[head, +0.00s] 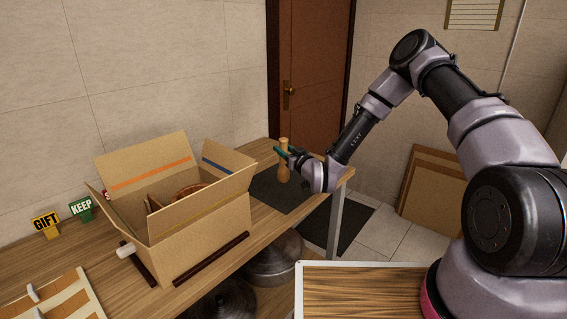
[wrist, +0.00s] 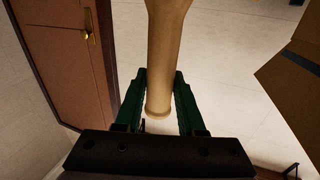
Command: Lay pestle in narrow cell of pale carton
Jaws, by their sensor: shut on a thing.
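The pale wooden pestle (head: 284,169) is upright between the green fingers of my gripper (head: 284,151), above or on the dark mat; I cannot tell if its lower end touches. In the wrist view, the pestle (wrist: 165,60) runs from the top edge down between the fingers (wrist: 160,100), which are shut on it. The pale carton (head: 200,240) stands open on the table, left of my gripper, with flaps spread. A divider (head: 152,202) and a brown rounded thing (head: 190,189) show inside; the cell floors are hidden. A carton flap (wrist: 295,75) probably shows at right in the wrist view.
The dark mat (head: 268,187) lies at the table's right end. Dark bars (head: 211,259) lie before the carton, with a white cylinder (head: 126,250) at its left corner. GIFT (head: 46,222) and KEEP (head: 81,208) signs stand at left. Metal pots (head: 273,262) sit below the tabletop.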

